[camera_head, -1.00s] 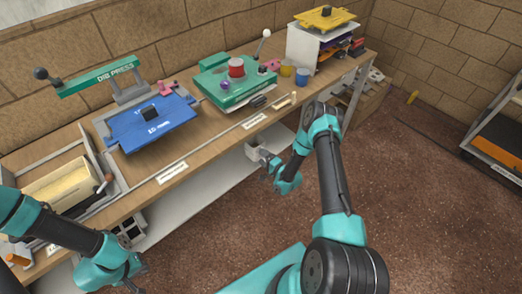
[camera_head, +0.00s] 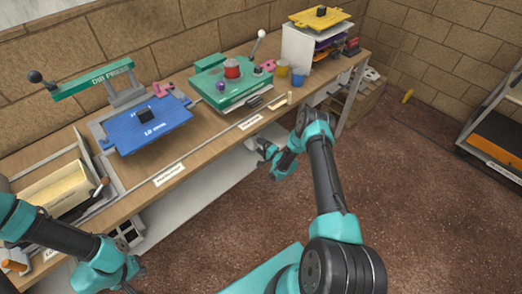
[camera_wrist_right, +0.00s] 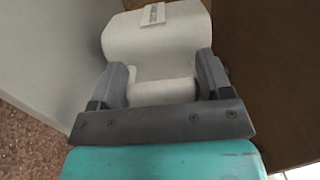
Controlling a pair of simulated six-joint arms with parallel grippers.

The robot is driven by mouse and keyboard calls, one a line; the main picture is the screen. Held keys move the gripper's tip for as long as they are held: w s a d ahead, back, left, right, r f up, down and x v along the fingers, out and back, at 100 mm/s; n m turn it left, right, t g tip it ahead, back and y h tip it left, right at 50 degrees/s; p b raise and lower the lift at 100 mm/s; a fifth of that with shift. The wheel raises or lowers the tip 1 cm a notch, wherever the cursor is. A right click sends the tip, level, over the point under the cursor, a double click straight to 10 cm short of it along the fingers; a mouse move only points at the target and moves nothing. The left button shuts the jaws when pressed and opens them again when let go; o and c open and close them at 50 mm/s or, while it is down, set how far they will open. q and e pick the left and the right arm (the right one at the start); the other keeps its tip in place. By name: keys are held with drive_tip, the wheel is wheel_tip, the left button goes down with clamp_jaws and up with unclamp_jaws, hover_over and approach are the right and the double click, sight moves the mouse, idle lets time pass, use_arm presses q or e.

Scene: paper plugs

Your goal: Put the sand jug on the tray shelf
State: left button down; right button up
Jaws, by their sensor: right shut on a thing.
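In the right wrist view a pale cream jug (camera_wrist_right: 158,45) with a small label sits between the two grey fingers of my right gripper (camera_wrist_right: 163,88), which is shut on it. The label is too blurred to read. In the head view my right gripper (camera_head: 264,150) is at the front edge of the workbench, low down, and the bench and gripper mostly hide the jug. A long pale shelf (camera_head: 205,187) runs under the bench top; I cannot tell whether it is the tray shelf. My left gripper (camera_head: 132,287) hangs low at the bottom left, its fingers unclear and away from the jug.
The workbench (camera_head: 190,150) overhangs the pale shelf. On it are a blue press (camera_head: 150,122), a green press (camera_head: 225,80) and a white rack (camera_head: 300,48) with a yellow top. A cart (camera_head: 500,135) stands at the right. The brown floor is open between.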

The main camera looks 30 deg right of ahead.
drive_tip(key=shift+f, duration=1.4)
drive_tip(key=shift+f, duration=0.1)
drive_tip(key=o, duration=1)
drive_tip(key=v, duration=1.2)
drive_tip(key=shift+s, duration=0.1)
